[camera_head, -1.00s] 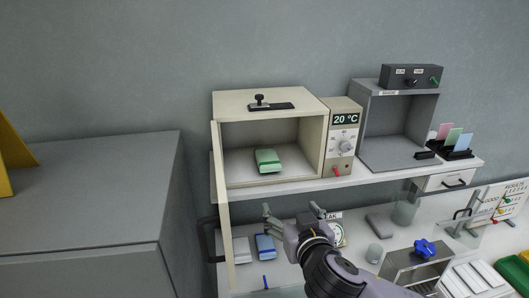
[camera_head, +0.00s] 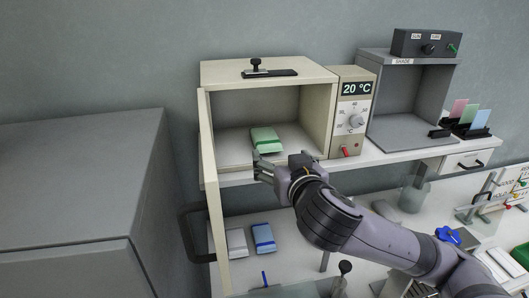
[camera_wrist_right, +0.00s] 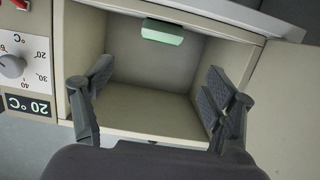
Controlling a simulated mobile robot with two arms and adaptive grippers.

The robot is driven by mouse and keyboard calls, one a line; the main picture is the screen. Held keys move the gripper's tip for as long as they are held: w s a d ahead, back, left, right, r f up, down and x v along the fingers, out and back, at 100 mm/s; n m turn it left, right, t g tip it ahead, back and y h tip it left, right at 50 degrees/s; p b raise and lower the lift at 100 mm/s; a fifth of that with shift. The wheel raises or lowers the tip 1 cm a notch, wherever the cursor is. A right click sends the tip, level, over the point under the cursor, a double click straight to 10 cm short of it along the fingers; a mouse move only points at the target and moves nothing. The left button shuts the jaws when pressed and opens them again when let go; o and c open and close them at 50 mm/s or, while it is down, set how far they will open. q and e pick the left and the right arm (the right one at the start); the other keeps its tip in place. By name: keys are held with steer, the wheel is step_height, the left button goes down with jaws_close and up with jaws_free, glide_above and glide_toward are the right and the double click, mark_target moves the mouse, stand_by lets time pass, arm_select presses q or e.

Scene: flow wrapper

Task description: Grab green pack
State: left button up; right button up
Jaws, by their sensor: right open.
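The green pack (camera_head: 266,139) lies on the floor of the open beige cabinet (camera_head: 262,74) on the shelf. It also shows in the right wrist view (camera_wrist_right: 162,32), beyond my fingers. My right gripper (camera_head: 266,168) is at the cabinet's front opening, just below and in front of the pack. In the right wrist view its two fingers (camera_wrist_right: 155,100) are spread wide with nothing between them. The gripper is apart from the pack. My left gripper is not in view.
The cabinet door (camera_head: 213,205) stands open at the left. A temperature panel (camera_head: 350,115) adjoins the cabinet on the right. A grey shade box (camera_head: 412,62) stands farther right. Blue (camera_head: 263,237) and white (camera_head: 237,243) packs lie on the bench below.

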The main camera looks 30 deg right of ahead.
steer(key=p, duration=0.3)
glide_toward(267, 138)
steer(key=p+x, duration=0.1)
steer(key=x, duration=0.4)
steer(key=shift+s+d, duration=0.1)
steer(key=shift+w+f+p, duration=0.2)
steer(key=shift+w+p, duration=0.15)
steer(key=p+x, duration=0.3)
steer(key=x, duration=0.1)
steer(key=shift+r, duration=0.15)
steer(key=shift+w+d+f, duration=0.15)
steer(key=shift+w+f, duration=0.15)
steer(key=shift+w, duration=0.2)
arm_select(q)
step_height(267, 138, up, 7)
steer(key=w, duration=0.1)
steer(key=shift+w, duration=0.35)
arm_select(e)
steer(key=shift+s, duration=0.1)
steer(key=shift+c, duration=0.4)
steer(key=c, duration=1.2)
steer(key=shift+o, duration=0.2)
